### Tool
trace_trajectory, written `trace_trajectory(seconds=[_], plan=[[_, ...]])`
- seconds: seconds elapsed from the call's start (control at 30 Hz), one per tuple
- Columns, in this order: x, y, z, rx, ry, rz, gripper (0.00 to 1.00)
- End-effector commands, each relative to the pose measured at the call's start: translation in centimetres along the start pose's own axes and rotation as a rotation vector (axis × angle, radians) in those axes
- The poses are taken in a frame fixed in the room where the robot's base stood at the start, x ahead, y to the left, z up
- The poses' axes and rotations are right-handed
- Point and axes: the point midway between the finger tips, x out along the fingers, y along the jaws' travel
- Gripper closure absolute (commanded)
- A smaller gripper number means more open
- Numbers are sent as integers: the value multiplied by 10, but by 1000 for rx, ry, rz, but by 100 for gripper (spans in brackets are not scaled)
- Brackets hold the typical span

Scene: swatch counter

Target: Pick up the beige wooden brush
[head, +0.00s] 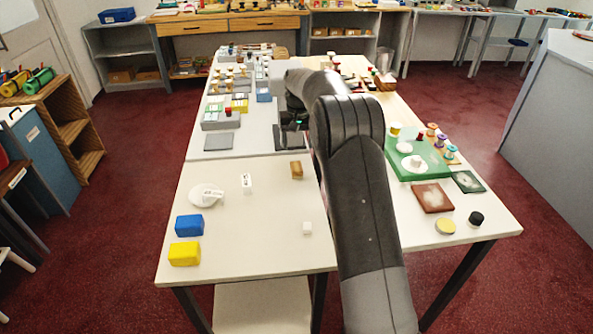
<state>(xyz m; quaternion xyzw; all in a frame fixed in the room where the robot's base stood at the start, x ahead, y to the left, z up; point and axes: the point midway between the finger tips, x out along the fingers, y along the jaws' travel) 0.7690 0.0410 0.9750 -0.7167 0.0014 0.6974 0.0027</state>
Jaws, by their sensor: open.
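A small tan-brown block (296,170) lies on the near white table, just left of my forearm. It may be the beige wooden brush, but bristles are too small to make out. My gripper (290,143) points down over the counter, beyond this block and a little to its left in the picture. It looks empty, and its fingers are small and dark against a dark patch below. My arm hides part of the counter to the right.
A green board (425,143) with spools stands right of my arm. The near table's middle is clear.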

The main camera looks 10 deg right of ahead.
Motion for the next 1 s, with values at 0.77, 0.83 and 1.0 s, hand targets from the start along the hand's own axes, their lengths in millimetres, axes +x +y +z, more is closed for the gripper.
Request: trace_trajectory(seconds=[0.77, 0.83, 1.0], plan=[[94, -3, -14, 0, -28, 2, 36], [101, -2, -14, 0, -29, 2, 36], [126, 1, -13, 0, -30, 2, 36]])
